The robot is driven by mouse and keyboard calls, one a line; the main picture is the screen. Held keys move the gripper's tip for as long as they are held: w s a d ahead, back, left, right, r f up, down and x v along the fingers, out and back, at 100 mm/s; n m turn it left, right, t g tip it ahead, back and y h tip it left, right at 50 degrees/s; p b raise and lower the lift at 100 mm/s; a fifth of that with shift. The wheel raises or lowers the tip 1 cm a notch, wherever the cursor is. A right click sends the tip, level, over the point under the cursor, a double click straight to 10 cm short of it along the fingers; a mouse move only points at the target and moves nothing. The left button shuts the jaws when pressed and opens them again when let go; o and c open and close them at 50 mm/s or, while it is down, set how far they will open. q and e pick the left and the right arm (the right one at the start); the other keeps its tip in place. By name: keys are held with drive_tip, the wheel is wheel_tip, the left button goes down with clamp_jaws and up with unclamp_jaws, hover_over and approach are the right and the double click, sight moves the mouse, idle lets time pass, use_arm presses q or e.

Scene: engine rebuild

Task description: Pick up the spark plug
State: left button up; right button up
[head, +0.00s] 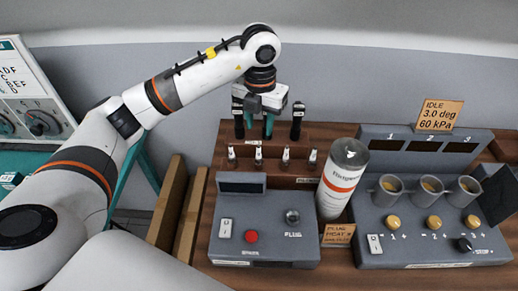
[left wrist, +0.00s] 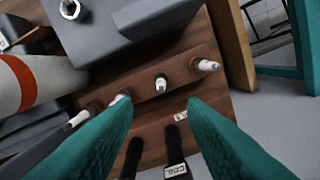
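Several spark plugs with white tops stand upright in a row in a wooden rack: one at left (head: 231,157), one beside it (head: 258,157), then two more (head: 285,158) (head: 311,160) to the right. In the left wrist view one spark plug (left wrist: 160,83) stands just beyond the gap between the fingertips, and another (left wrist: 207,65) is right of it. My left gripper (head: 254,127) is above and behind the row, with its teal fingers apart (left wrist: 157,103) and nothing between them. My right gripper is not in view.
Black coils (head: 297,124) stand behind the row. A grey plug tester (head: 270,238) with a red button is in front. A white bottle (head: 342,180) with an orange band stands right of the row. A grey three-cup unit (head: 375,225) is farther right.

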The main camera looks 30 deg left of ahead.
sight(259, 145)
use_arm(q)
wheel_tip(259, 145, down, 2)
drive_tip(key=shift+s+f+p, duration=0.15)
drive_tip(key=shift+p, duration=0.25)
drive_tip(key=shift+f, duration=0.65)
wheel_tip(259, 145, down, 4)
drive_tip(key=p, duration=0.3)
drive_tip(key=shift+a+f, duration=0.1)
drive_tip(key=shift+f, duration=0.4)
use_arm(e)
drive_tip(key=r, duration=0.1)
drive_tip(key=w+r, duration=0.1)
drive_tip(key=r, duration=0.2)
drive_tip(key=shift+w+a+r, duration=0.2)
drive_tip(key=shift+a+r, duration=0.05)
use_arm(q)
clamp_jaws()
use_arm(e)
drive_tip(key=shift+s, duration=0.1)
